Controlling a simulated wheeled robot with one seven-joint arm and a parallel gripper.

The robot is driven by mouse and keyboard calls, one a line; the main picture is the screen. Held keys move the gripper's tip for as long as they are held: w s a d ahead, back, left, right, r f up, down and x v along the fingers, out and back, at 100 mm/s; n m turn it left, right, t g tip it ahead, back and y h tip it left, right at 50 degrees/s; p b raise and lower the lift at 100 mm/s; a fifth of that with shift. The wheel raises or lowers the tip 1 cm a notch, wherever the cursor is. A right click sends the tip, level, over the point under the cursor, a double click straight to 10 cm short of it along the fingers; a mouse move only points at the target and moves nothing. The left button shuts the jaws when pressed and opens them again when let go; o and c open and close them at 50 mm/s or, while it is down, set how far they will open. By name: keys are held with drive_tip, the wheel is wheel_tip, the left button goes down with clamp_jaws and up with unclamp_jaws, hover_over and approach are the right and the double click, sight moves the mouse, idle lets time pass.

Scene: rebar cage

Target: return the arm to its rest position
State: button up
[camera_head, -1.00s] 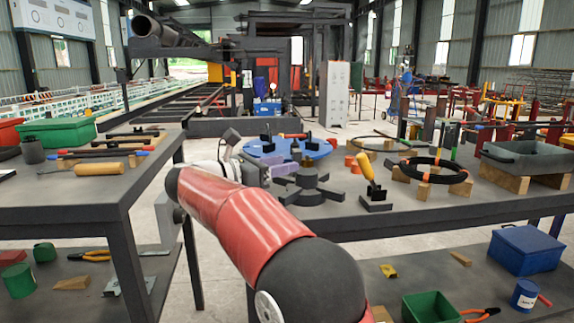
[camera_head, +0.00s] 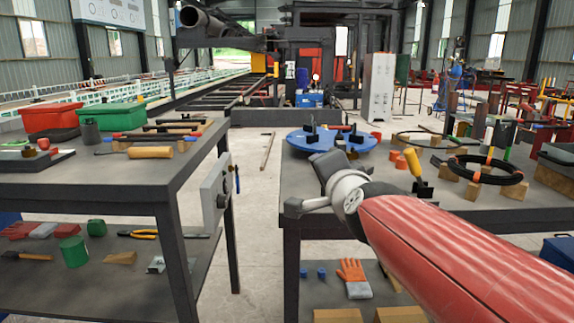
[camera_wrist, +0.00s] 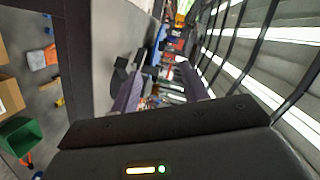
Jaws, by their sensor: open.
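My red arm reaches in from the lower right in the head view and ends at a pale wrist joint with dark grey parts, over the left end of the right workbench (camera_head: 470,218). The fingers of my gripper cannot be made out there. In the wrist view my gripper (camera_wrist: 161,85) shows two purple-grey fingers set apart, with nothing held between them. That view is turned sideways.
A left workbench (camera_head: 120,185) holds a red bin (camera_head: 50,118) and a green bin (camera_head: 108,117). The right bench carries a blue round plate (camera_head: 332,142), a yellow-handled tool (camera_head: 413,165) and a black coil (camera_head: 487,170). Open floor lies between the benches.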

drive_tip(key=s+d+f+n+g+h, duration=0.1)
drive_tip(key=s+d+f+n+g, duration=0.1)
drive_tip(key=s+f, duration=0.5)
drive_tip(key=s+d+f+n+g+h, duration=0.1)
drive_tip(key=s+d+f+n+g, duration=0.2)
drive_tip(key=s+f+n+g, duration=0.2)
drive_tip(key=s+d+f+n+g, duration=0.3)
drive_tip(key=s+f+n, duration=0.1)
drive_tip(key=s+f, duration=0.6)
drive_tip(key=shift+s+d+h, duration=0.2)
drive_tip(key=shift+s+h, duration=0.2)
drive_tip(key=shift+s, duration=0.6)
